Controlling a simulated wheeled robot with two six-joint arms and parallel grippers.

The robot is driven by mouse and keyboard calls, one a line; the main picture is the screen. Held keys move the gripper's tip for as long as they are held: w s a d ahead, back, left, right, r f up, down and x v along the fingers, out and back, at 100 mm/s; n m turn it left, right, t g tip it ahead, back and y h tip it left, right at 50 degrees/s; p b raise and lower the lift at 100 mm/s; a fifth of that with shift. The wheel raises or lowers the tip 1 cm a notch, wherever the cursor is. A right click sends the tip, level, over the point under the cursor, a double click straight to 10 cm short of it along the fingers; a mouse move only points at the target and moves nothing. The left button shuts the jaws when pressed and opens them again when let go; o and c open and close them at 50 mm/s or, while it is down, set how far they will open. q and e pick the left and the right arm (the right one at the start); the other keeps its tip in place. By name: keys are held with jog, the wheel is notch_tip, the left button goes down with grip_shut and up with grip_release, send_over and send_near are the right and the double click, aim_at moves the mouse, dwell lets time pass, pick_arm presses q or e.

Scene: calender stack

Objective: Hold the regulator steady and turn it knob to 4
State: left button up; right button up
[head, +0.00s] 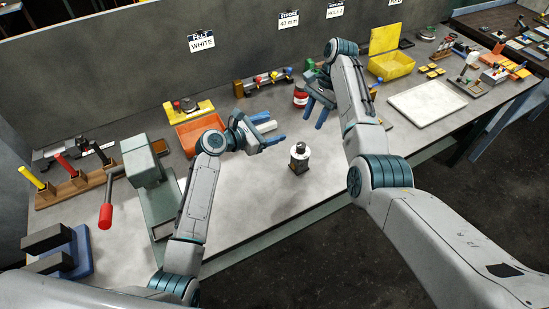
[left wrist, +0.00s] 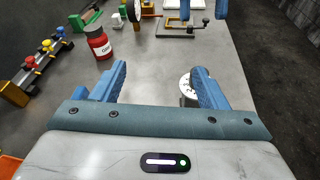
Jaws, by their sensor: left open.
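The regulator (head: 299,157) is a small dark upright body with a pale top, standing on the grey bench near its front edge. In the left wrist view its white marked dial (left wrist: 186,85) shows just beside the right-hand finger, which hides part of it; the dial's reading is too small to tell. My left gripper (head: 272,132) is open and empty, to the left of and behind the regulator; its spread fingers (left wrist: 159,72) show in the left wrist view. My right gripper (head: 315,115) hangs behind and above the regulator, fingers apart and empty, not touching it.
A red bottle (head: 300,94) and a rack with coloured knobs (head: 262,82) stand behind. An orange bin (head: 201,131) is left of my left gripper. A press with a red handle (head: 106,205) stands further left. A white tray (head: 427,103) lies right. Bench around the regulator is clear.

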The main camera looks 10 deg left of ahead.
pick_arm(q)
jog(key=n+g, duration=0.1)
send_near(294, 159)
jog(key=shift+w+d+r+y, duration=0.2)
jog(key=shift+w+d+y, duration=0.1)
jog(key=shift+w+d, duration=0.4)
jog(key=shift+d+f+g, duration=0.15)
jog(key=shift+f+g, duration=0.05)
jog(key=shift+g, duration=0.1)
jog(key=x, duration=1)
jog(key=shift+w+d+f, duration=0.1)
jog(key=shift+d, duration=0.05)
jog(key=shift+c, duration=0.2)
